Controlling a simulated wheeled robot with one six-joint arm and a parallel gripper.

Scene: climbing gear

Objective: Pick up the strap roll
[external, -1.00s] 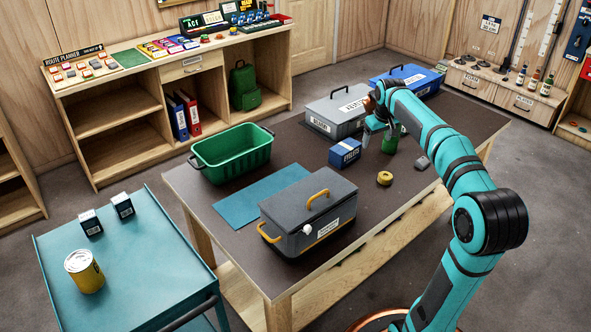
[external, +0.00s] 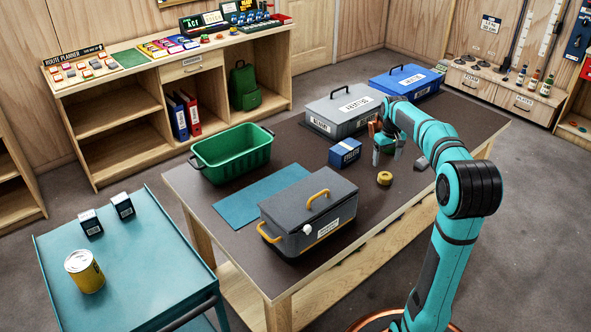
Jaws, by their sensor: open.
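The strap roll appears to be the small yellow roll (external: 384,178), lying on the dark table top near its right side. It is a short ring shape and sits free on the table. My gripper (external: 387,156) points down just behind and above the roll in the picture. Its two fingers are apart and nothing shows between them. The exact height of the fingertips over the table is hard to tell. The roll is not touched by the fingers, as far as I can see.
A blue box (external: 345,153) stands left of my gripper. A grey case (external: 340,108) and a blue case (external: 408,80) are behind it. A small grey object (external: 421,163) lies to the right. A dark lidded box (external: 310,215) and green crate (external: 232,153) stand to the left.

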